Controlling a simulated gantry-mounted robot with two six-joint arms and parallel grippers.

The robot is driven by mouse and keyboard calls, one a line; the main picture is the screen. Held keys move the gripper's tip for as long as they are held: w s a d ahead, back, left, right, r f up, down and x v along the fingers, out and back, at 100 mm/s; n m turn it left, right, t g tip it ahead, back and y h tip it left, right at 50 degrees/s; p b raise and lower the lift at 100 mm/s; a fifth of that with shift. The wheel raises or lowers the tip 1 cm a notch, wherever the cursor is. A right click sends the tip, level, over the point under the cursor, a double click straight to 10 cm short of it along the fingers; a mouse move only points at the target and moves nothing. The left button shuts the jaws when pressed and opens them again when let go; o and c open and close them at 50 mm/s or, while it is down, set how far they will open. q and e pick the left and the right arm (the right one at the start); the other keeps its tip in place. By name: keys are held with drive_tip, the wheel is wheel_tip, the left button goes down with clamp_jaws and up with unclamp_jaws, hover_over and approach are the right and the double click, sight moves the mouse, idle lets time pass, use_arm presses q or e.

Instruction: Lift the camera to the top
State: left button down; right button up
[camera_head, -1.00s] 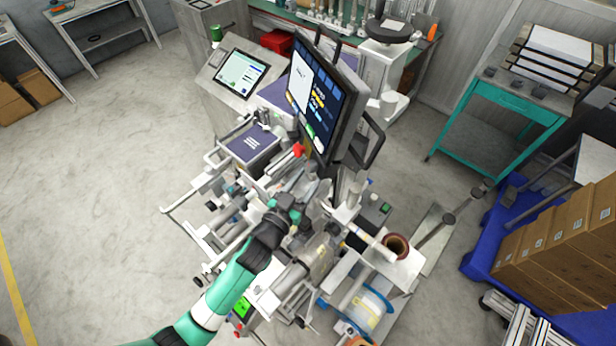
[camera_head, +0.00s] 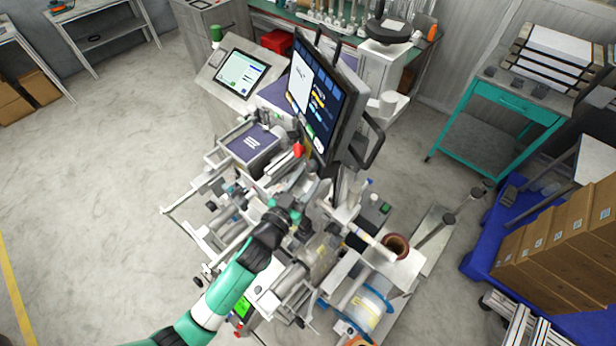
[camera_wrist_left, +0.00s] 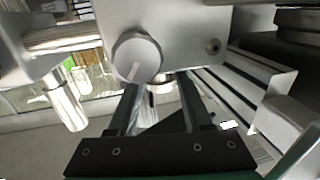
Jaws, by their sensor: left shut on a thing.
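My left arm comes in from the lower left in the head view, and its gripper (camera_head: 296,212) is in among the metal parts of the machine (camera_head: 322,262), below the large monitor. In the left wrist view the two dark fingers of the gripper (camera_wrist_left: 162,88) are shut on a silver metal part (camera_wrist_left: 160,84) under a grey block (camera_wrist_left: 185,35). A round pale knob (camera_wrist_left: 137,57) sits on the block just left of the fingertips. I cannot tell for certain which part is the camera. My right gripper is not in view.
The large monitor (camera_head: 318,92) stands close behind the gripper. A small tilted screen (camera_head: 240,74) is to the left. A blue-rimmed reel (camera_head: 368,308) and a brown roll (camera_head: 396,246) are on the right of the machine. Cartons (camera_head: 545,245) stand far right. Left floor is clear.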

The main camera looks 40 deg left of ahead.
use_arm(q)
drive_tip(key=shift+r, duration=0.1)
idle(0.3)
wheel_tip(320, 180, up, 8)
drive_tip(key=p, duration=0.6)
drive_tip(key=c, duration=0.6)
unclamp_jaws()
drive_tip(key=shift+f, duration=0.25)
drive_tip(key=b+v, duration=0.2)
drive_tip(key=v, duration=0.9)
drive_tip(key=shift+s+d, duration=0.1)
drive_tip(key=shift+s, duration=0.2)
